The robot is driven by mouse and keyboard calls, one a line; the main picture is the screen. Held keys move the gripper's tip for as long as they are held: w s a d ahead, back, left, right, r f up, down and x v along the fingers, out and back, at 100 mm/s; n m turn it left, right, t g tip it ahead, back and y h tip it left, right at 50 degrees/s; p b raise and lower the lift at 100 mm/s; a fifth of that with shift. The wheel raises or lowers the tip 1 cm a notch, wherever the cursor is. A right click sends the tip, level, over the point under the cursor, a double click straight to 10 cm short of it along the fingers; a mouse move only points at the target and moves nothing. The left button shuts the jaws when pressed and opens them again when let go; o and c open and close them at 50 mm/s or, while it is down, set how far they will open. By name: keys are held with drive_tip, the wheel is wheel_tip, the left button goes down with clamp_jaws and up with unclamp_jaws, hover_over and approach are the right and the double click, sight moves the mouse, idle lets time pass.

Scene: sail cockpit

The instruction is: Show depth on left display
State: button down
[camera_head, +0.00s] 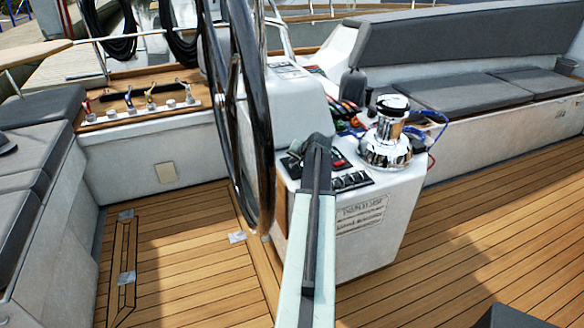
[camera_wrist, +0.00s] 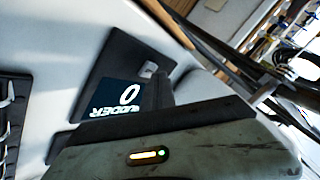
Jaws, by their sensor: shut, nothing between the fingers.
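A dark instrument display (camera_wrist: 122,95) sits on the white console in the wrist view. It reads "RUDDER" and "0", upside down in the picture. A small pale button (camera_wrist: 149,69) is at its edge. My gripper (camera_wrist: 163,88) is shut and empty, with its dark tip close beside this button; I cannot tell whether it touches. My gripper's body hides part of the display. In the head view my arm reaches over the console (camera_head: 352,235) and partly covers its top panels. I cannot tell from these views which display is the left one.
A row of switches (camera_head: 351,180) lies on the console top. A chrome winch (camera_head: 386,140) with ropes stands behind it to the right. The steering wheel (camera_head: 262,120) rises just left. Grey-cushioned benches line both sides, with open teak deck (camera_head: 470,240) between.

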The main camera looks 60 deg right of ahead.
drive_tip(key=shift+f+b, duration=0.45)
drive_tip(key=shift+b, duration=0.05)
idle(0.4)
drive_tip(key=shift+r, duration=0.1)
drive_tip(key=shift+r+p, duration=0.85)
drive_tip(key=shift+p, duration=0.1)
wheel_tip(320, 180, up, 5)
drive_tip(key=p, duration=0.5)
drive_tip(key=shift+r, duration=0.1)
